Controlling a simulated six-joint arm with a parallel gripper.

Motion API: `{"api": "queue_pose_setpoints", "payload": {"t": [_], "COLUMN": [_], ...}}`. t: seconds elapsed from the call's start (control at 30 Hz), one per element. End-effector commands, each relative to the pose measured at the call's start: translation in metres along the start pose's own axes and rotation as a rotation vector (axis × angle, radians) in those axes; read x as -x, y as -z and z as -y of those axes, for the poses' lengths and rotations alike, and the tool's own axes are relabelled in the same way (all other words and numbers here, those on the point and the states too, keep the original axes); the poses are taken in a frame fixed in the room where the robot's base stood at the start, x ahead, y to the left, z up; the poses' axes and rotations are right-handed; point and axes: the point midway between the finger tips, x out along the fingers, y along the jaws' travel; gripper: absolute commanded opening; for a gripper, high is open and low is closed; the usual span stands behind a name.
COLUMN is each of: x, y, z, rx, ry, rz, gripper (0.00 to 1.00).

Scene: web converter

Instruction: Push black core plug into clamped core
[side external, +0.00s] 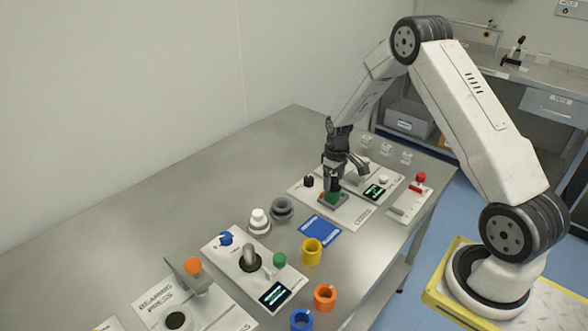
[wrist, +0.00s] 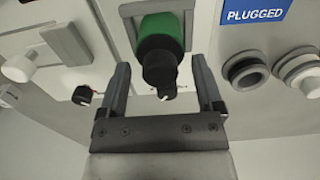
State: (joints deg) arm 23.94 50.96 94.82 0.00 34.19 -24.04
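A green core (wrist: 160,30) sits in a grey clamp in the wrist view. It also shows in the side view (side external: 332,198), on a white panel. A black plug (wrist: 157,62) is at the core's end nearest my gripper, in line with it. How deep it sits in the core I cannot tell. My gripper (wrist: 161,98) has its two fingers spread wide, one on each side of the plug, with visible gaps. In the side view my gripper (side external: 334,184) points down just above the core and hides the plug.
A blue "PLUGGED" mat (side external: 320,232) lies in front of the panel. Grey (side external: 282,210) and white (side external: 259,220) ringed parts stand to its left. Yellow (side external: 312,251), orange (side external: 325,297) and blue (side external: 302,319) cores stand nearer. A panel with a red knob (side external: 421,178) is at right.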

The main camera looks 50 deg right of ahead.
Motion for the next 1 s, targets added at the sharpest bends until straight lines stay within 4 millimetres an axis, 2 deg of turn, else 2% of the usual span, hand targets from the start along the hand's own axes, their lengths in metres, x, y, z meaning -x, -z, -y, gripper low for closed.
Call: {"api": "queue_pose_setpoints", "payload": {"t": [0.37, 1.0], "x": [0.007, 0.074], "y": [0.0, 0.0], "z": [0.0, 0.0], "rx": [0.0, 0.0], "ry": [0.0, 0.0], "rz": [0.0, 0.0], "gripper": [0.84, 0.84]}}
